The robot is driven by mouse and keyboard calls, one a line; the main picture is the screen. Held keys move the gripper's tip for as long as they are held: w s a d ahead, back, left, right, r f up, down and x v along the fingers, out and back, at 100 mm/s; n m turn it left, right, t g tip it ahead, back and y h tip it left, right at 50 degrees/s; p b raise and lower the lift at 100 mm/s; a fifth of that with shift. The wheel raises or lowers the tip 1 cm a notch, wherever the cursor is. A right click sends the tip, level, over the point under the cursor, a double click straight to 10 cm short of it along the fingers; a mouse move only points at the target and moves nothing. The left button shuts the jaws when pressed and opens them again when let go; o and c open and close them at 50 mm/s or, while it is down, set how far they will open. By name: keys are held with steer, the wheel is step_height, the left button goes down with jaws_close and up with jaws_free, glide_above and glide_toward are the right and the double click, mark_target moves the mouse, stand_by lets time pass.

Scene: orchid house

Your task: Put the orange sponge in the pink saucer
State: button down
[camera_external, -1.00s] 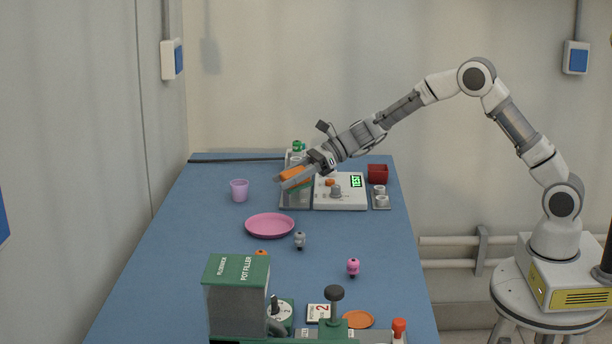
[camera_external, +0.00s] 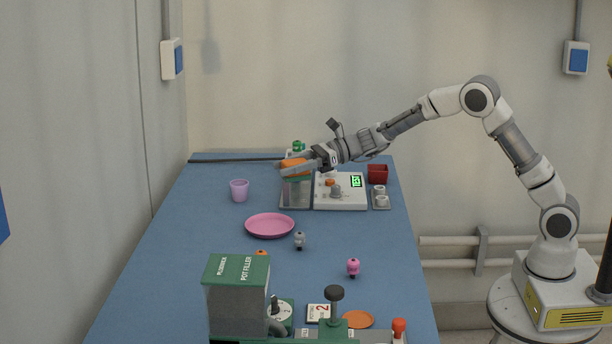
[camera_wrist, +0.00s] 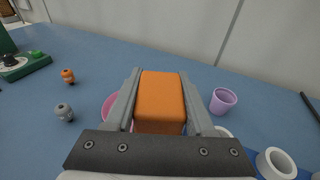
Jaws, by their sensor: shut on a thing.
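The orange sponge (camera_external: 294,166) is a small block held between the fingers of my gripper (camera_external: 298,170), raised above the far part of the table. In the wrist view the sponge (camera_wrist: 160,100) fills the space between the two grey fingers of my gripper (camera_wrist: 162,96). The pink saucer (camera_external: 270,226) lies flat and empty on the blue table, nearer the external camera than my gripper. In the wrist view only a pink edge of the saucer (camera_wrist: 109,106) shows beside the left finger; the rest is hidden.
A purple cup (camera_external: 239,190) stands left of my gripper. A white device with a green display (camera_external: 340,191) and a red box (camera_external: 377,173) are at the back right. A grey figure (camera_external: 299,240) stands beside the saucer. The green pot filler (camera_external: 237,290) stands in front.

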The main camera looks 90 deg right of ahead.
steer(key=b, duration=0.3)
glide_above(262, 230)
step_height(262, 230, down, 6)
steer(key=shift+f, duration=0.15)
steer(key=shift+f+b, duration=0.7)
steer(key=shift+f, duration=1.2)
steer(key=shift+f, duration=0.2)
steer(key=shift+c, duration=1.3)
jaws_free()
